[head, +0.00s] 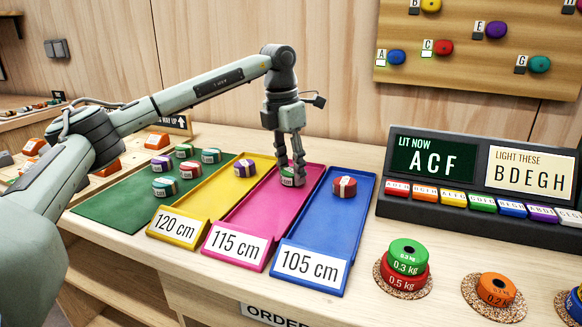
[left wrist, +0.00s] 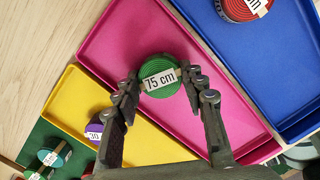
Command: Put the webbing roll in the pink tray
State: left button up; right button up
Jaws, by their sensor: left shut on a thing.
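My left gripper (head: 292,170) points down over the pink tray (head: 256,211), which carries a 115 cm label. Its fingers are shut on a green webbing roll (head: 289,181). In the left wrist view the roll (left wrist: 160,68) sits between the fingertips, with a 75 cm label facing the camera and pink tray floor behind it. The roll is at or just above the tray floor; I cannot tell whether it touches. My right gripper is not in view.
The yellow tray (head: 207,202) holds a purple roll (head: 245,168). The blue tray (head: 318,232) holds a red roll (head: 344,187). Several rolls lie on the green mat (head: 110,205). A sign box (head: 480,175) and stacked weights (head: 407,264) stand to the right.

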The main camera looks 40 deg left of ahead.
aim_at(285, 173)
pick_arm(q)
jog(key=o, duration=0.7)
jog(key=shift+f, duration=0.1)
jog(key=o, duration=0.5)
jog(key=shift+c, duration=0.2)
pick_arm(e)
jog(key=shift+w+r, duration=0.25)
pick_arm(q)
jog(key=shift+r, duration=0.55)
notch_tip(285, 173, up, 11)
jog(key=s, duration=0.1)
jog(key=shift+s+a, duration=0.15)
jog(key=shift+a, duration=0.15)
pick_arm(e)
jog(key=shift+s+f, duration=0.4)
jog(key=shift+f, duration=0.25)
